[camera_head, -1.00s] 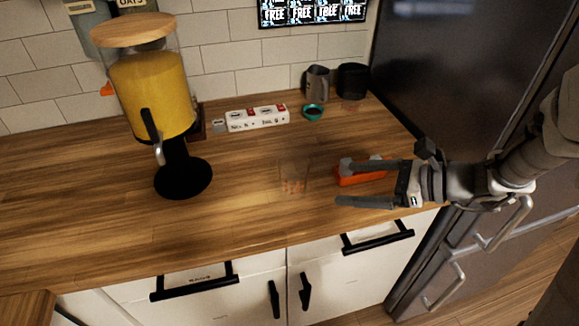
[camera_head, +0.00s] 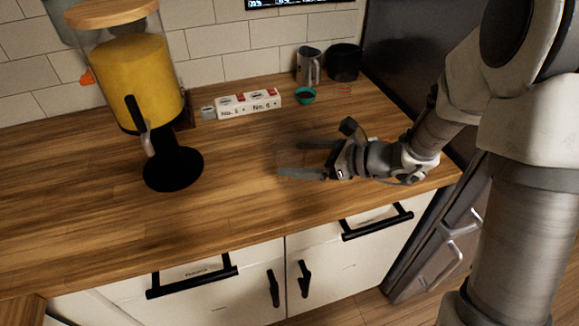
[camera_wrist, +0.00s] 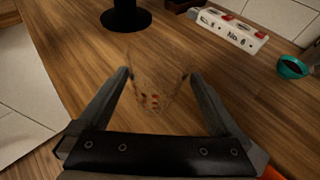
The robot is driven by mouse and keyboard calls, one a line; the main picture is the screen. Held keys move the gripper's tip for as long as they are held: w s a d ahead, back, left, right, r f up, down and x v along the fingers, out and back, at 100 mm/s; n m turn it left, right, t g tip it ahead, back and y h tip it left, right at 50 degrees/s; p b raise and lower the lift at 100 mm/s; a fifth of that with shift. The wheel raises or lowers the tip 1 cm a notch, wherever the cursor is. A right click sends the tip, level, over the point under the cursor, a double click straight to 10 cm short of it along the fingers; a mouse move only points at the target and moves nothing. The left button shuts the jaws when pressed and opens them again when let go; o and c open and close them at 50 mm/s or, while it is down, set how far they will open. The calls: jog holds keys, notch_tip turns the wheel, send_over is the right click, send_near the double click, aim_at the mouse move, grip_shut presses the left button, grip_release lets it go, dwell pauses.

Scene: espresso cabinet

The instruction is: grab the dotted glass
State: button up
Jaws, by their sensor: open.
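The dotted glass (camera_wrist: 153,99) is clear with small orange dots and stands on the wooden counter. In the wrist view it is between the two fingers of my gripper (camera_wrist: 157,76). The fingers are apart, one on each side of it; I cannot tell whether either touches it. In the head view my gripper (camera_head: 291,159) is low over the counter, pointing left, and the glass is barely visible at its fingertips.
A dispenser with yellow contents (camera_head: 145,85) stands at the left. A white box (camera_head: 249,103), teal cup (camera_head: 304,95), grey pitcher (camera_head: 308,66) and black container (camera_head: 344,62) are at the back. An orange object (camera_wrist: 272,173) shows at the wrist view's lower right. The front-left counter is clear.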

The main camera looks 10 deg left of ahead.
jog(key=x, duration=0.4)
jog(key=shift+s+a+f+b, duration=0.15)
jog(key=shift+a+f+b, duration=0.15)
jog(key=shift+f, duration=0.1)
jog(key=shift+a+f, duration=0.15)
jog(key=shift+a, duration=0.3)
jog(key=c, duration=1.4)
